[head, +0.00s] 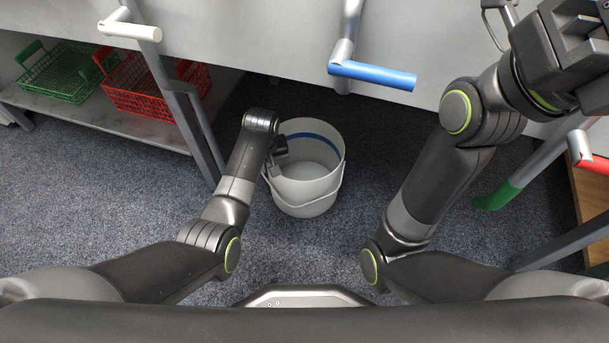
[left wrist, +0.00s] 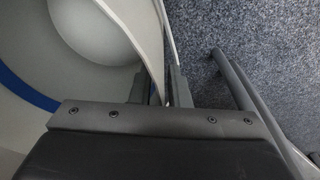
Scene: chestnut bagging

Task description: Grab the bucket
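The bucket (head: 305,195) is white with a blue band inside and stands upright on the carpet under the counter's front. My left gripper (head: 274,165) reaches down at its left rim. In the left wrist view, the bucket (left wrist: 120,20) shows its inside at left. The fingers of my left gripper (left wrist: 160,88) are close together, one inside and one outside the bucket wall, and look shut on it. Any small gap there is hard to see. The bucket appears empty. My right gripper (head: 580,40) is raised at the upper right, away from the bucket; its fingertips are not clear.
A green basket (head: 58,85) and a red basket (head: 150,88) sit on a low shelf at left. A blue handle (head: 372,75) and a white handle (head: 130,31) stick out from the counter above. Metal legs flank the bucket; carpet in front is clear.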

